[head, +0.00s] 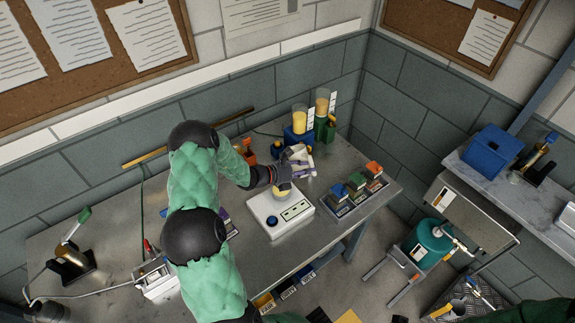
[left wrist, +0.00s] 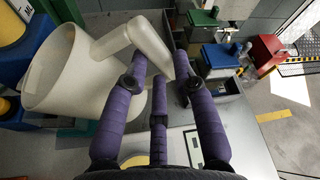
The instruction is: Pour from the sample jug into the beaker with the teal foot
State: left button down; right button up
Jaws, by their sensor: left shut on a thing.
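The pale cream sample jug (left wrist: 75,75) fills the left of the left wrist view, its handle between my purple fingers. My left gripper (left wrist: 160,72) is shut on that handle. In the head view the jug (head: 297,153) is small and partly hidden by my left gripper (head: 303,165), above the bench behind the white scale. Its tilt is hard to tell. Two clear vessels with yellow contents stand just behind it: one on a blue base (head: 299,119), one on a green base (head: 321,103). I cannot tell for sure which foot is teal. My right gripper is not in view.
A white scale (head: 280,212) lies in front of the jug, with a round yellow thing (head: 283,190) on it. Blue, green and orange boxes (head: 356,182) stand in a rack to the right. An orange container (head: 248,150) is to the left. The wall is close behind.

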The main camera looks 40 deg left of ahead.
aim_at(309, 156)
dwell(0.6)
pick_arm(q)
jog(key=shift+a+r+n+p, duration=0.15)
jog(key=shift+r+n+p, duration=0.25)
jog(key=shift+r+p, duration=0.3)
jog(key=shift+f, duration=0.1)
dwell(0.4)
jog(key=shift+w+a+r+n+h+p, duration=0.1)
jog(key=shift+r+n+h+p, duration=0.1)
jog(key=shift+r+p, duration=0.2)
jog(key=shift+a+r+n+h+p, duration=0.1)
jog(key=shift+r+n+p, duration=0.1)
jog(key=shift+r+p, duration=0.15)
dwell(0.5)
jog(key=shift+a+r+n+h+p, duration=0.2)
jog(key=shift+r+n+h+p, duration=0.1)
jog(key=shift+r+p, duration=0.3)
jog(key=shift+w, duration=0.1)
dwell(0.6)
jog(key=shift+a+r+n+p, duration=0.35)
jog(key=shift+r+n+p, duration=0.15)
jog(key=shift+r+p, duration=0.05)
